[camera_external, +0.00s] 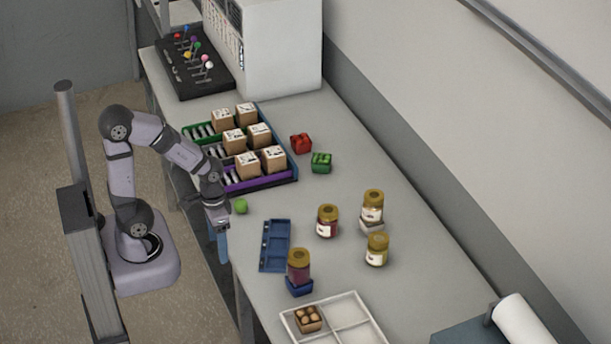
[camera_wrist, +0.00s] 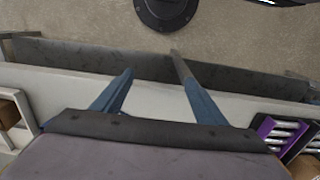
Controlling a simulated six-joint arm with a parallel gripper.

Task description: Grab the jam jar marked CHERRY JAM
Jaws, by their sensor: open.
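Several jars with gold lids stand on the table in the external view; their label text is too small to read. A dark red jar (camera_external: 299,270) stands on a blue block near the front. A red jar with a pale label (camera_external: 328,225) stands at mid-table. A pale jar (camera_external: 372,212) stands on a light grey block, and another pale jar (camera_external: 377,253) stands in front of it. My gripper (camera_external: 221,245) hangs at the table's left edge, well left of the jars, fingers down. In the wrist view my gripper (camera_wrist: 152,66) is open and empty; no jar shows there.
A blue compartment tray (camera_external: 265,267) lies between my gripper and the jars. A green ball (camera_external: 240,206) lies beside my gripper. Small boxes sit in the rack (camera_external: 270,183) behind. A white divided tray (camera_external: 345,313) is at the front.

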